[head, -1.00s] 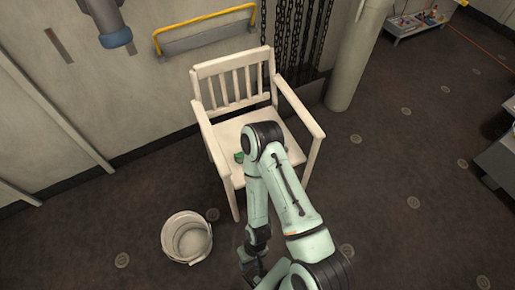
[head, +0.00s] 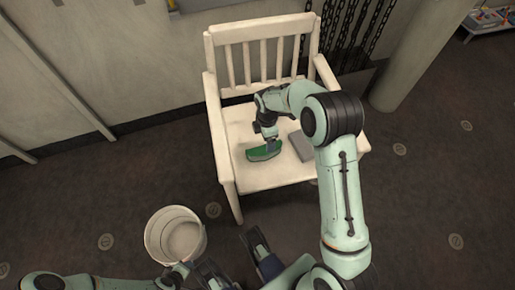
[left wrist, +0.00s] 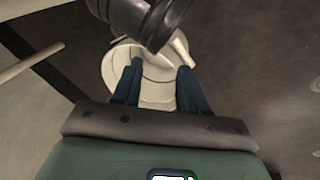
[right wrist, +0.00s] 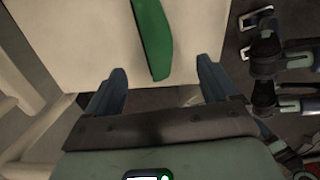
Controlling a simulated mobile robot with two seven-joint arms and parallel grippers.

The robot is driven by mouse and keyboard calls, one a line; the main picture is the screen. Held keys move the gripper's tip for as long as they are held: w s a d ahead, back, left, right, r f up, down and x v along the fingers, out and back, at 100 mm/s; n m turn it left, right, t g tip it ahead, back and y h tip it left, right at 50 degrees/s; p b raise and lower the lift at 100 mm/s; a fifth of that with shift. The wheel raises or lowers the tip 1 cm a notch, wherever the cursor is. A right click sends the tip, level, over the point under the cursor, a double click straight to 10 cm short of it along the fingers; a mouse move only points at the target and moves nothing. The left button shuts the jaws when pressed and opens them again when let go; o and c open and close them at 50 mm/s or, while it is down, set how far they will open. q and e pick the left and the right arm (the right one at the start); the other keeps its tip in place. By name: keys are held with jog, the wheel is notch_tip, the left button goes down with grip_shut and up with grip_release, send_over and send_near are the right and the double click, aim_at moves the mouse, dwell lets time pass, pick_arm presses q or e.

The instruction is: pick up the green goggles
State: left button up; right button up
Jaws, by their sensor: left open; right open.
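The green goggles (head: 258,154) lie on the seat of the white chair (head: 238,178). My right gripper (head: 273,151) reaches down over the seat, right at the goggles in the head view. In the right wrist view the goggles (right wrist: 152,38) show as a long green strip, its near end between the open, empty fingers of the right gripper (right wrist: 161,66). I cannot tell whether the fingers touch them. My left gripper (left wrist: 159,67) is open and empty, with the white bucket (left wrist: 115,70) beyond its fingers.
A grey block (head: 300,146) lies on the seat just right of the goggles. The bucket (head: 160,240) stands on the floor left of the chair. The chair's armrests and slatted back (head: 262,62) bound the seat. Black chains (head: 350,35) hang behind.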

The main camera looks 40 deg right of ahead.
aim_at(265, 148)
notch_tip(265, 148, down, 7)
jog(key=shift+s+d+r+b, duration=0.1)
jog(key=shift+s+d+b, duration=0.05)
jog(key=shift+b, duration=0.65)
jog(key=shift+f, duration=0.45)
jog(key=f, duration=0.1)
jog(key=f+b, duration=0.1)
jog(key=f, duration=0.1)
jog(key=f+b, duration=0.1)
jog(key=f, duration=0.1)
jog(key=shift+w, duration=0.4)
pick_arm(q)
notch_tip(265, 148, down, 6)
jog(key=s+a, duration=0.2)
jog(key=shift+r+g, duration=0.15)
jog(key=shift+g, duration=0.25)
pick_arm(e)
jog(key=c, duration=1.1)
